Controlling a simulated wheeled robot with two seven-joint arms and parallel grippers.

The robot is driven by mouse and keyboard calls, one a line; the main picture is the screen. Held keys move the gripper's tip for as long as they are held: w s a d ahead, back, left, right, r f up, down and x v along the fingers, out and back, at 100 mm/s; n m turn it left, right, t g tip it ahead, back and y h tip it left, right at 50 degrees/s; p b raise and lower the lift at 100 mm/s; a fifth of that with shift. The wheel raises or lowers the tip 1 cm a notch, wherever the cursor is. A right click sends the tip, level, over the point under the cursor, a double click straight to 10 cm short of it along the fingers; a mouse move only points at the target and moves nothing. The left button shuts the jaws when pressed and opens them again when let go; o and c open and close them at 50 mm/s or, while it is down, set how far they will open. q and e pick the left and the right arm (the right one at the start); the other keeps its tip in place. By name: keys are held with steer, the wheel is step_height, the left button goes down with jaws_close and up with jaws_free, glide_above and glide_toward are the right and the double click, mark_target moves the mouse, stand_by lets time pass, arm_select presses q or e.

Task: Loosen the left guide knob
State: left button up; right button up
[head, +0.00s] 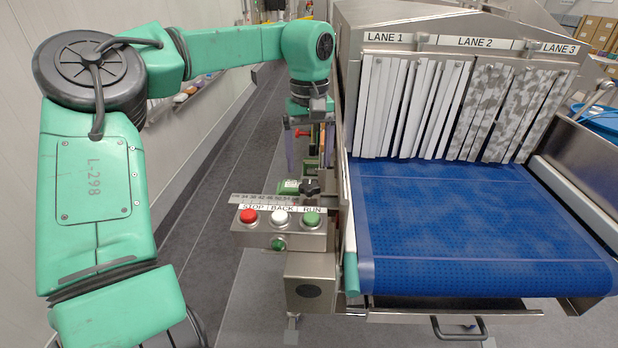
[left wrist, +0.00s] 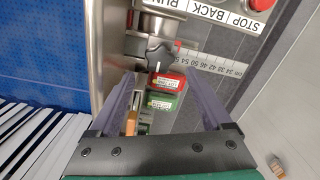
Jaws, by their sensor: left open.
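A dark lobed knob (head: 310,187), which looks like the guide knob, sits above the button box beside a steel scale (head: 262,198). In the left wrist view the knob (left wrist: 160,52) stands by a steel fitting, at the end of the numbered scale (left wrist: 215,65). My left gripper (head: 309,150) is open and empty, behind the knob in the head view. In the left wrist view its two purple fingers (left wrist: 165,90) are spread wide, with the knob beyond their tips. A red labelled block (left wrist: 169,82) and a green one (left wrist: 163,101) show between the fingers. My right gripper is out of view.
The button box (head: 280,232) carries red STOP, white BACK and green RUN buttons, close below the knob. The blue conveyor belt (head: 475,225) and its steel side wall lie to the right. Strip curtains (head: 410,105) hang at the tunnel mouth. Open floor (head: 205,180) lies left.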

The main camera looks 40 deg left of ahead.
mark_target(309, 183)
arm_select(q)
step_height(309, 183, down, 5)
steer(key=shift+d+p, duration=0.1)
steer(key=shift+p, duration=0.3)
steer(key=shift+f, duration=0.35)
jaws_close()
